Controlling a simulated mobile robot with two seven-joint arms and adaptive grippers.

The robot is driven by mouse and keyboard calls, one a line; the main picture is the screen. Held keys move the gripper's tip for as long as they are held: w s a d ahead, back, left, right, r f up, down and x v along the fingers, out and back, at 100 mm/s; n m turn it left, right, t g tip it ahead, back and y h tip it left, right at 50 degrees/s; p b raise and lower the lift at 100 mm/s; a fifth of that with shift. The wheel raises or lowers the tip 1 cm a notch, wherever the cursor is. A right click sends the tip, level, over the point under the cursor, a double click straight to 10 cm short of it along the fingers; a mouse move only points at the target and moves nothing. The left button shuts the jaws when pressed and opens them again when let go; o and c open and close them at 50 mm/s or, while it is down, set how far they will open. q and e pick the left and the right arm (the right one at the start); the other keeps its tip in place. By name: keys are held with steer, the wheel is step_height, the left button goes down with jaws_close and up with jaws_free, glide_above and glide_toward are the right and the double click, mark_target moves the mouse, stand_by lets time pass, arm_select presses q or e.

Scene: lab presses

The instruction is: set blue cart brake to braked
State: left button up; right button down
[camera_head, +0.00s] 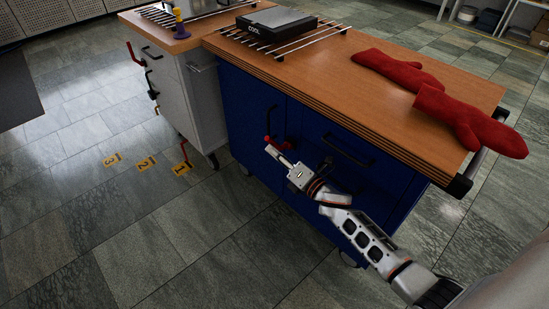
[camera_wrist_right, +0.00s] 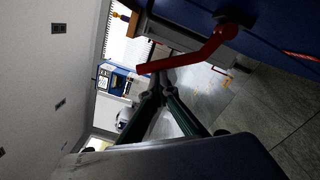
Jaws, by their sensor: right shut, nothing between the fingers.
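The blue cart (camera_head: 242,112) has a wooden top and blue doors. Its red brake lever (camera_head: 284,144) shows partly at the front, close to my gripper. In the right wrist view the red lever (camera_wrist_right: 190,57) is a bent bar on a dark pivot, running across just beyond my fingertips. My right gripper (camera_head: 273,153) is shut and empty, its tips beside the lever. It also shows in the wrist view (camera_wrist_right: 160,84). I cannot tell whether the tips touch the lever. My left gripper is not in view.
Red oven mitts (camera_head: 399,70) and a black box (camera_head: 276,24) on metal rods lie on the cart top. A black door handle (camera_head: 346,150) sticks out near my right arm. A white cart (camera_head: 186,88) stands at left.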

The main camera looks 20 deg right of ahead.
steer(key=shift+w+d+r+m+p, duration=0.1)
steer(key=shift+d+r+m+p, duration=0.15)
steer(key=shift+r, duration=0.2)
steer(key=shift+w+d+r+m+p, duration=0.1)
steer(key=shift+d+r+m, duration=0.05)
steer(key=shift+r+m, duration=0.25)
steer(key=shift+d+r, duration=0.15)
steer(key=shift+d, duration=0.05)
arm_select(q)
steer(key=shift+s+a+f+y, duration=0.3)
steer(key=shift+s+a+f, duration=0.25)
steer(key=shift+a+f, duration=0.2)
arm_select(e)
steer(key=shift+d, duration=0.15)
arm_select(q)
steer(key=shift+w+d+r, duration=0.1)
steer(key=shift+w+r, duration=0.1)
